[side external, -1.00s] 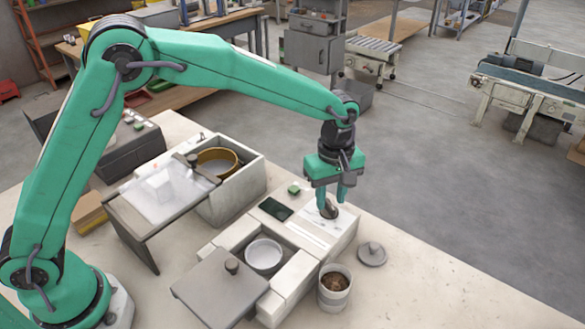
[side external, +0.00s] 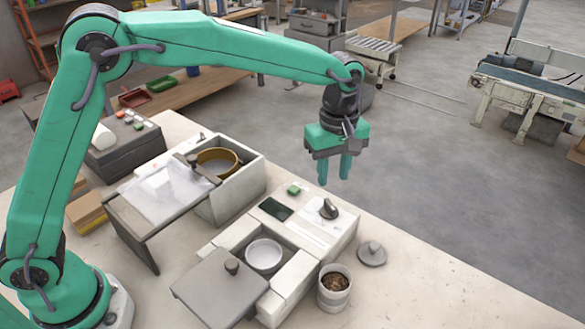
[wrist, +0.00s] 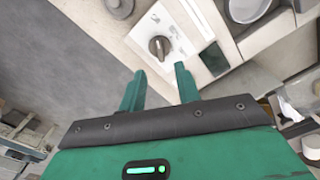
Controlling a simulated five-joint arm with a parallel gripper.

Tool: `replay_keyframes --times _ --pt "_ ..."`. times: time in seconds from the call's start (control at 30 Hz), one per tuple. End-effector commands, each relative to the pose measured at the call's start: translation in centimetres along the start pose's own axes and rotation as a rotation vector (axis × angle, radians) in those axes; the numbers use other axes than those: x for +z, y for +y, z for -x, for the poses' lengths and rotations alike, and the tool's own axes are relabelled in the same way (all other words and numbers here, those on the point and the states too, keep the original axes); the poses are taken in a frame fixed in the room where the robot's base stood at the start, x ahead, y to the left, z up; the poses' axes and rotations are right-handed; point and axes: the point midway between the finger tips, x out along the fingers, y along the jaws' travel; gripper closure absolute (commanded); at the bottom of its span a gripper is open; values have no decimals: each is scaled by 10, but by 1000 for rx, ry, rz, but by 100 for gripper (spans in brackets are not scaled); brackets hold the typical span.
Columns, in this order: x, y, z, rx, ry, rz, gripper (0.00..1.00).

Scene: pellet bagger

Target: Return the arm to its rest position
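My gripper (side external: 334,170) hangs in the air above the far end of the white machine (side external: 343,235), fingers pointing down. It is clear of the machine's dark knob (side external: 329,209). In the wrist view my gripper (wrist: 158,88) has its two green fingers apart with nothing between them. The knob (wrist: 159,47) stands on the panel just beyond the fingertips in that view. My arm is raised and reaches out over the bench.
Beside the knob are a green button (side external: 294,190) and a dark screen (side external: 276,209). A lidded box with a brass ring (side external: 217,161) stands left. A pot of pellets (side external: 334,287) and a round grey lid (side external: 372,254) sit at the front right. The air around my gripper is clear.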

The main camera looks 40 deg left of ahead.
Motion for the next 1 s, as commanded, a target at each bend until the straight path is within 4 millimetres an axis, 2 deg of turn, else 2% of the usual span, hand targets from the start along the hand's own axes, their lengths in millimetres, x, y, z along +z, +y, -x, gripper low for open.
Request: replay_keyframes --times 0.17,0.37,0.7,1.0 --pt "-5 -5 7 11 1 -18 67" --pt "-19 -25 28 45 7 -88 67" --pt "-50 -86 74 132 47 -289 67" --pt "-68 -147 99 199 111 -471 67"
